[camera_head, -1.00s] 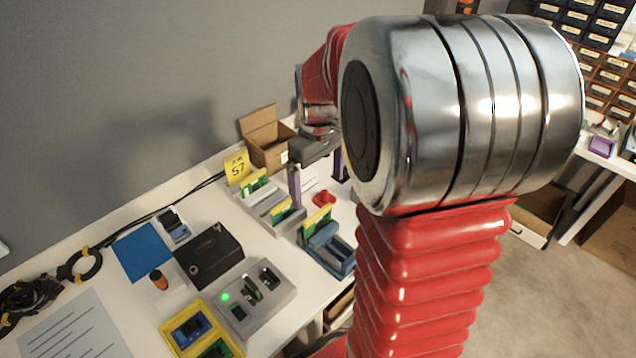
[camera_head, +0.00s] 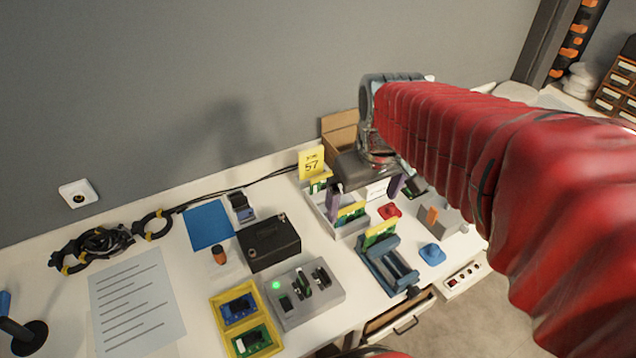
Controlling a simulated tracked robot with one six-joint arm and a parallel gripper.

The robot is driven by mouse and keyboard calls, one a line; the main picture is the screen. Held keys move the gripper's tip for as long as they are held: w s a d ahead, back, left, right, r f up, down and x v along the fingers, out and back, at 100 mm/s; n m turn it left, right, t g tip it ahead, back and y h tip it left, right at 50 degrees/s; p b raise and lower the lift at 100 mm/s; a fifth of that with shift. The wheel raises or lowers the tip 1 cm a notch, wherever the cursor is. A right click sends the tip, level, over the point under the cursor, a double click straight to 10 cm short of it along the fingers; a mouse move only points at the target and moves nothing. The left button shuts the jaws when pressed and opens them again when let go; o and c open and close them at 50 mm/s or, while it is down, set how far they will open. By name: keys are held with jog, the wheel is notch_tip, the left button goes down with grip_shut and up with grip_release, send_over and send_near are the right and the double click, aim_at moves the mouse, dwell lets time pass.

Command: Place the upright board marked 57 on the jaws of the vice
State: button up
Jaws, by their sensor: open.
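A yellow card reading 57 (camera_head: 312,163) stands at the far left end of a pale rack (camera_head: 329,222). A green board with a yellow edge (camera_head: 319,184) shows just below the card. A second upright green and yellow board (camera_head: 350,214) stands nearer the front of the rack. The blue vice (camera_head: 376,272) is in front and to the right, with another green and yellow board (camera_head: 380,232) upright at its back; I cannot tell whether the jaws touch it. My gripper (camera_head: 366,192) is open over the rack, its purple fingers wide apart and empty. My wrist hides part of the area behind.
A black box (camera_head: 268,242), a grey fixture with a green light (camera_head: 308,292) and a yellow tray (camera_head: 246,322) stand left of the vice. A red object (camera_head: 389,211) and a blue object (camera_head: 432,254) lie to the right. An open carton (camera_head: 339,131) is behind the gripper.

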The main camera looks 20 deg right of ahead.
jog(key=s+a+r+m+t, duration=0.1)
jog(key=s+a+r+t, duration=0.1)
jog(key=s+a, duration=0.6)
jog(key=shift+s+r+t+y, duration=0.2)
jog(key=shift+t+y, duration=0.1)
jog(key=shift+t, duration=0.2)
jog(key=shift+c, duration=0.5)
dwell(0.7)
